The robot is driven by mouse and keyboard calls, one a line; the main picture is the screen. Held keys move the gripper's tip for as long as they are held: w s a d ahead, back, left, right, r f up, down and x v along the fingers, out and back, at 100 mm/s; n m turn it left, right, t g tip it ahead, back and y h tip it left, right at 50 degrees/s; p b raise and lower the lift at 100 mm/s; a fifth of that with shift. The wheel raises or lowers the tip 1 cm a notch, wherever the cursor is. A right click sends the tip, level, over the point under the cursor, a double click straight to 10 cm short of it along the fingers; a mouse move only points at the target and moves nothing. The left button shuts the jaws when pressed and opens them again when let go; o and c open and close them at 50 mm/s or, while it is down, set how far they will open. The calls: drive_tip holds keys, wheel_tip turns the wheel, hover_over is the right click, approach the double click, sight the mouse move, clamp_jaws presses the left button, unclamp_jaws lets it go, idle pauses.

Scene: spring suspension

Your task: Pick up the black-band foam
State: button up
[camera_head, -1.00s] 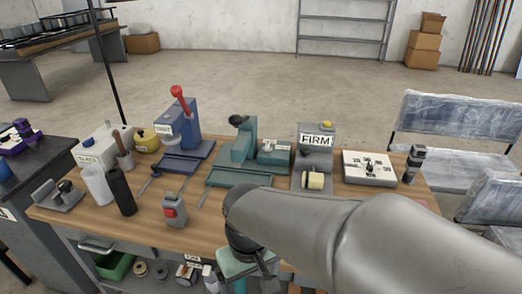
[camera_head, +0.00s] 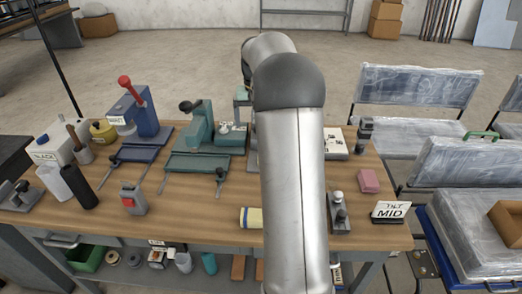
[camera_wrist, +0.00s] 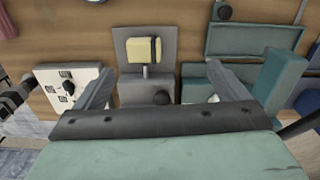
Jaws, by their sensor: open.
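A cream-yellow foam cylinder (camera_wrist: 143,50) sits on the grey fixture (camera_wrist: 165,45) in the wrist view, with a narrow darker stripe near its right end. My arm hides that foam in the head view. Another pale foam cylinder (camera_head: 250,217) lies on the bench near the front edge, partly behind my arm.
A teal press (camera_head: 205,130), a blue press with red knob (camera_head: 135,110) and a red-buttoned device (camera_head: 133,198) stand left. A metal tool (camera_head: 340,213), pink block (camera_head: 368,181) and MID sign (camera_head: 390,212) stand right. The wooden bench (camera_head: 190,210) is clear at front centre.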

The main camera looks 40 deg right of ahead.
drive_tip(key=d+f+m, duration=0.1)
drive_tip(key=d, duration=0.5)
drive_tip(key=f, duration=0.7)
drive_tip(key=f+p, duration=0.1)
drive_tip(key=f, duration=0.3)
drive_tip(key=shift+w+a, duration=0.25)
drive_tip(key=shift+w, duration=0.1)
drive_tip(key=shift+f+p, duration=0.7)
drive_tip(key=shift+f, duration=2.25)
drive_tip(key=c, duration=1.1)
drive_tip(key=shift+c, duration=0.2)
drive_tip(key=shift+r, duration=0.15)
